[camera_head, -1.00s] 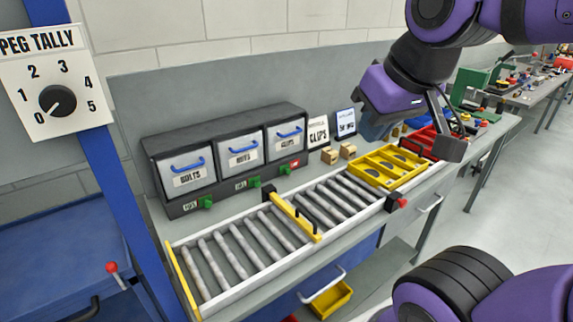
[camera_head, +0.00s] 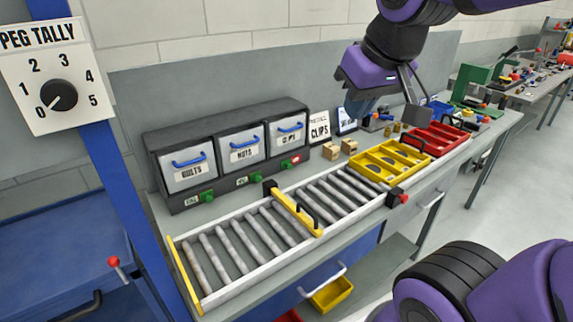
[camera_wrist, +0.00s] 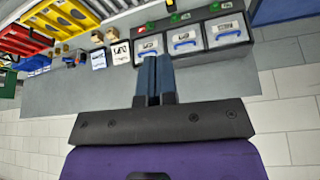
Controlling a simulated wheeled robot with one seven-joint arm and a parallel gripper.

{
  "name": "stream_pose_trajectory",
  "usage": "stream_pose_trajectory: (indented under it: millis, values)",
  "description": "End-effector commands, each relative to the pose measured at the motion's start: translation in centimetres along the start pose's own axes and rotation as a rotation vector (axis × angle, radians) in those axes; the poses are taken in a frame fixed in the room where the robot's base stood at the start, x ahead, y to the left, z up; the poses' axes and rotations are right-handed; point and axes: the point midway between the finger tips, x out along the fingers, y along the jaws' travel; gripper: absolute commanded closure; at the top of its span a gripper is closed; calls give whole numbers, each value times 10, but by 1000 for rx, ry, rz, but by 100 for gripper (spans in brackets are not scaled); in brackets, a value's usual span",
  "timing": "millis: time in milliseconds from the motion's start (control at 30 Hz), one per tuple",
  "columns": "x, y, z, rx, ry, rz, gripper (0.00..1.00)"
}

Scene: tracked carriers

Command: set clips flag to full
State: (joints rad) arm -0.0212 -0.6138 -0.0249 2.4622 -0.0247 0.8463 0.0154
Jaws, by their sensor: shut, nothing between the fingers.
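The clips drawer (camera_head: 288,137) is the rightmost of three grey drawers with blue handles in a dark cabinet (camera_head: 230,185). Its flag (camera_head: 296,159) shows red on the cabinet's lower front. The flags below the bolts drawer (camera_head: 188,168) and nuts drawer (camera_head: 241,149) show green. My gripper (camera_head: 354,112) is in the air right of the cabinet, apart from the flag, near the upright signs. In the wrist view its fingers (camera_wrist: 153,75) are together and empty, and the clips drawer (camera_wrist: 150,46) lies just beyond their tips.
A roller track (camera_head: 260,235) with a yellow gate (camera_head: 296,213) runs in front of the cabinet. A yellow tray (camera_head: 385,165) and red tray (camera_head: 437,139) stand at its right. Small boxes (camera_head: 330,151) and a clips sign (camera_head: 319,128) stand beside the cabinet.

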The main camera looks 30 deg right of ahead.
Motion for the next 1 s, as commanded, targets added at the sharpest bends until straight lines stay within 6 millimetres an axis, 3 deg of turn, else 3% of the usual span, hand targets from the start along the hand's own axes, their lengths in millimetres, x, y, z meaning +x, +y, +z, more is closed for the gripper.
stream_pose_trajectory:
  millis: [467, 1000]
  values:
    - [69, 13, -101, -4, -35, 35, 100]
    - [190, 25, -188, -39, -67, 99, 100]
